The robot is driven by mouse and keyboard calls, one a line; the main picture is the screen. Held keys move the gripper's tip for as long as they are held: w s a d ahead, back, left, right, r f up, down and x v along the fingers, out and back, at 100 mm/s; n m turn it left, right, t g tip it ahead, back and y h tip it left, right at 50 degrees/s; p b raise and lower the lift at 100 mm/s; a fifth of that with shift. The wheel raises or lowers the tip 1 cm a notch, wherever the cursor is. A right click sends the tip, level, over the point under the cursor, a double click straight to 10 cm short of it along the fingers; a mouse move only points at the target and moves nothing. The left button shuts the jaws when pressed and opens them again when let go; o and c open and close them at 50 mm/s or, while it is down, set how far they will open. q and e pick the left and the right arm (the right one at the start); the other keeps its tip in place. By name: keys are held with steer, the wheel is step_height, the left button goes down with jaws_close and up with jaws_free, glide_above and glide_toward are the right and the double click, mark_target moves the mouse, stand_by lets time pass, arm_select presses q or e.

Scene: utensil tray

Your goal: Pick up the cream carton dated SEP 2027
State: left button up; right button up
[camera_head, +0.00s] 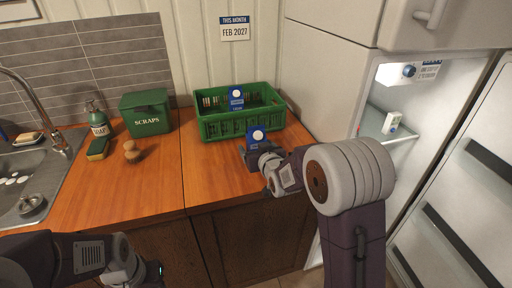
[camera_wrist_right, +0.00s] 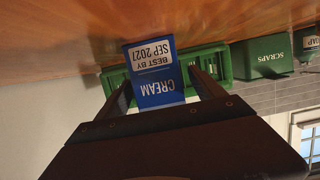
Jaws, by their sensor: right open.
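The blue cream carton (camera_head: 257,133) with a white cap stands on the wooden counter, in front of the green crate. In the right wrist view the carton (camera_wrist_right: 155,75) appears upside down, and its white label reads BEST BY SEP 2027. My right gripper (camera_head: 258,153) is open, with the carton between its fingers in the wrist view (camera_wrist_right: 157,85) and gaps on both sides. A second blue carton (camera_head: 236,97) with a white cap is at the green crate; its date is too small to read. My left gripper (camera_head: 156,271) is at the bottom left, mostly cut off.
The green crate (camera_head: 215,128) stands behind the right gripper. A green SCRAPS bin (camera_head: 147,113), soap bottle (camera_head: 97,118) and sink (camera_head: 50,180) are left. An open fridge (camera_head: 410,130) with a small white item (camera_head: 391,122) is right. A wall sign (camera_head: 234,29) reads FEB 2027.

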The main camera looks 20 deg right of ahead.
mark_target(256, 131)
steer(key=shift+s, duration=0.1)
jaws_close()
step_height(256, 131, up, 9)
steer(key=shift+r+p, duration=0.2)
steer(key=shift+p, duration=0.8)
steer(key=shift+r, duration=0.4)
